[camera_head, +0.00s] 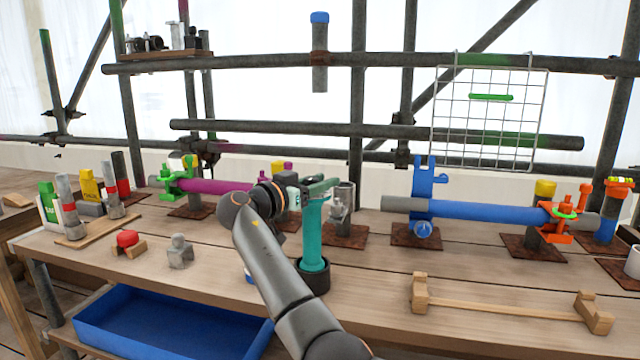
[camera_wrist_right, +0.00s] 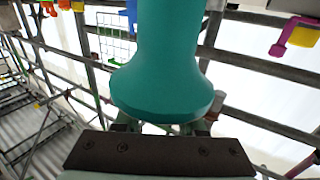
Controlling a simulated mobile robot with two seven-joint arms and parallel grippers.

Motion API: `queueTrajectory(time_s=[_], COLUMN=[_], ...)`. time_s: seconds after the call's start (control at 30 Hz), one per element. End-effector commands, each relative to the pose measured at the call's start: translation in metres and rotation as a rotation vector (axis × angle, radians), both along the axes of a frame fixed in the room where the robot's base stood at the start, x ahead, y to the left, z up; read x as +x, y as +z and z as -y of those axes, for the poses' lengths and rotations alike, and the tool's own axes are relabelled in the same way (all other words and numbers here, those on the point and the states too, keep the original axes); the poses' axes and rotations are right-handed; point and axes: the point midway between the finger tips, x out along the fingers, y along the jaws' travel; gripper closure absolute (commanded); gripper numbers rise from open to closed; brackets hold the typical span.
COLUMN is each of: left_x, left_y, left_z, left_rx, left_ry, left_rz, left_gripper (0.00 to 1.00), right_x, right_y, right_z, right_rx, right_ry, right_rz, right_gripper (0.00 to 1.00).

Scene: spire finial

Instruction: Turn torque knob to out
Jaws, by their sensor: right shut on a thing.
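A teal tool (camera_head: 314,234) with a round shaft stands upright in a black round holder (camera_head: 313,276) on the bench. My right gripper (camera_head: 316,189) reaches in from the front and is shut at the tool's top end. In the right wrist view the tool's flared teal end (camera_wrist_right: 166,88) fills the middle, right in front of the gripper's dark palm. The fingers are mostly hidden behind it there. I cannot make out a torque knob or its markings. My left gripper does not show.
A grey clamp (camera_head: 343,207) stands close behind the tool. A blue pipe (camera_head: 478,213) with orange clamps lies to the right. A wooden rack (camera_head: 505,310) is at the front right, and a blue tray (camera_head: 170,325) is below the bench edge. Scaffold tubes stand behind.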

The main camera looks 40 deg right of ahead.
Motion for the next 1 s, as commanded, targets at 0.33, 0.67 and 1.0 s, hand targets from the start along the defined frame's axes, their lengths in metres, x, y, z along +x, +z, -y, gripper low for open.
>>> queueTrajectory(time_s=[0.33, 0.67, 1.0], left_x=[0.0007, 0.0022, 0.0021], left_y=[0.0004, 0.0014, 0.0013], left_z=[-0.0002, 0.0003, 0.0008], left_rx=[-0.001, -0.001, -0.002], left_ry=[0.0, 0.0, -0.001], left_rz=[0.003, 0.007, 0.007], left_gripper=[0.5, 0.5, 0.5], right_x=[-0.0006, -0.0006, -0.0003], right_y=[0.0009, 0.0007, 0.0002], right_z=[0.001, 0.001, -0.0001], right_rx=[-0.002, -0.001, 0.0], right_ry=[-0.013, -0.012, -0.01], right_rz=[0.001, 0.001, 0.0], right_gripper=[1.0, 0.41, 0.31])
